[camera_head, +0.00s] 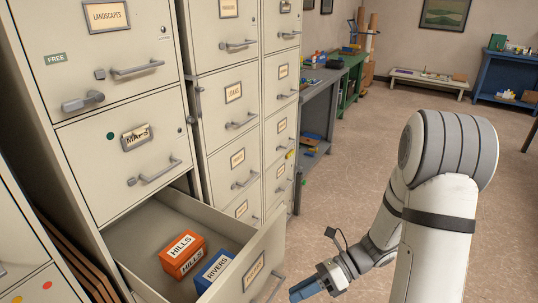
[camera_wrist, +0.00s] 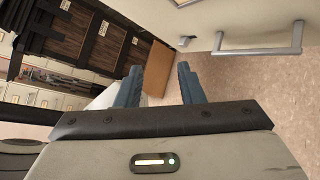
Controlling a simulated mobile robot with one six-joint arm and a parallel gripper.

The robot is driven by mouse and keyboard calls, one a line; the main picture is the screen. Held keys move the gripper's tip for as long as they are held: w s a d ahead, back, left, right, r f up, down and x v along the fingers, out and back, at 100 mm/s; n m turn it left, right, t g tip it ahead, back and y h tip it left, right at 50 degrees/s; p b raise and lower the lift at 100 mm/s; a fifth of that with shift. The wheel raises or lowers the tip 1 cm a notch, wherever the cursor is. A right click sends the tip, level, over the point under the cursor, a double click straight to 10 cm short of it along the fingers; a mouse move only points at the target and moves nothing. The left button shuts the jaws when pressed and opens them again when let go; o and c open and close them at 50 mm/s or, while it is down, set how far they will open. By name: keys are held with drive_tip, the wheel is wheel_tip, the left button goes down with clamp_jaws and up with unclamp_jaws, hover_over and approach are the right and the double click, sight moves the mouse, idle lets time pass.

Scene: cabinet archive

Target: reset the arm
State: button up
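My arm rises at the right of the head view and bends down, with my gripper (camera_head: 308,289) low in the picture, right of an open drawer (camera_head: 140,222). In the wrist view my gripper (camera_wrist: 158,85) shows two blue fingers set apart with nothing between them. It is open and empty, clear of the drawer front. An orange box marked HILLS (camera_head: 182,256) and a blue box marked RIVERS (camera_head: 213,270) lie in the drawer.
Beige filing cabinets (camera_head: 118,90) with closed labelled drawers fill the left. A grey workbench (camera_head: 322,90) stands behind them. A low bench (camera_head: 430,80) and a blue shelf (camera_head: 505,75) stand far back. Open floor (camera_head: 350,150) lies in the middle.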

drive_tip(key=s+d+r+n+t+h+p, duration=0.2)
drive_tip(key=r+n+h+p, duration=0.1)
drive_tip(key=r+n, duration=0.5)
drive_tip(key=s+d+r+n+t+h+p, duration=0.2)
drive_tip(key=r+n+h, duration=0.3)
drive_tip(key=r+n, duration=0.3)
drive_tip(key=s+d+r+n+t+h+p, duration=0.2)
drive_tip(key=d+r+n+h+p, duration=0.1)
drive_tip(key=r+n, duration=0.4)
drive_tip(key=shift+d+r+n+t+h+p, duration=0.3)
drive_tip(key=shift+r+n+h+p, duration=0.15)
drive_tip(key=shift+h+p, duration=0.4)
idle(1.0)
